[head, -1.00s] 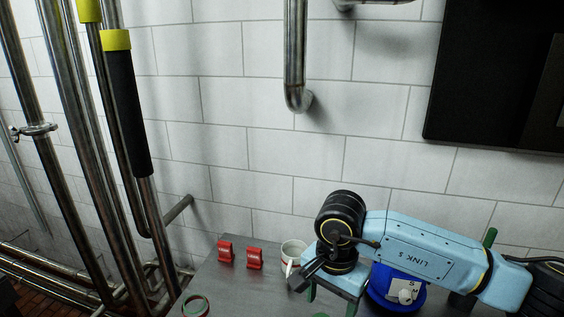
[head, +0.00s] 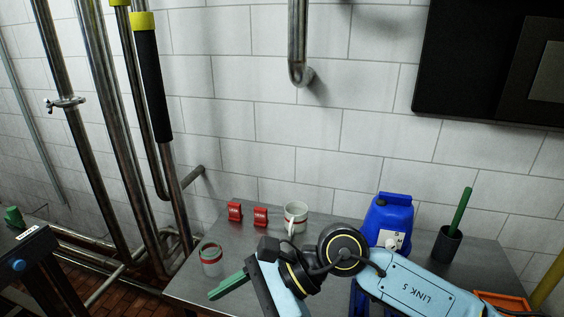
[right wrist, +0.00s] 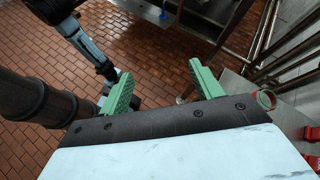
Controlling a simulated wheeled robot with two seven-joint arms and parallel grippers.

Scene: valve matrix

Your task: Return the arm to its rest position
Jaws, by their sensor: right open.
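My right arm crosses the lower right of the head view, light blue with black joints. My right gripper (head: 230,287) has green fingers and hangs over the table's front left part. In the right wrist view my right gripper (right wrist: 162,88) has its two green fingers wide apart with nothing between them, only brick floor beyond.
The steel table (head: 330,225) holds two red blocks (head: 247,214), a white mug (head: 295,216), a cup with a red band (head: 210,259), a blue container (head: 388,219) and a dark holder (head: 446,245) with a green stick. Metal pipes (head: 105,130) stand left. An orange tray (head: 505,302) lies right.

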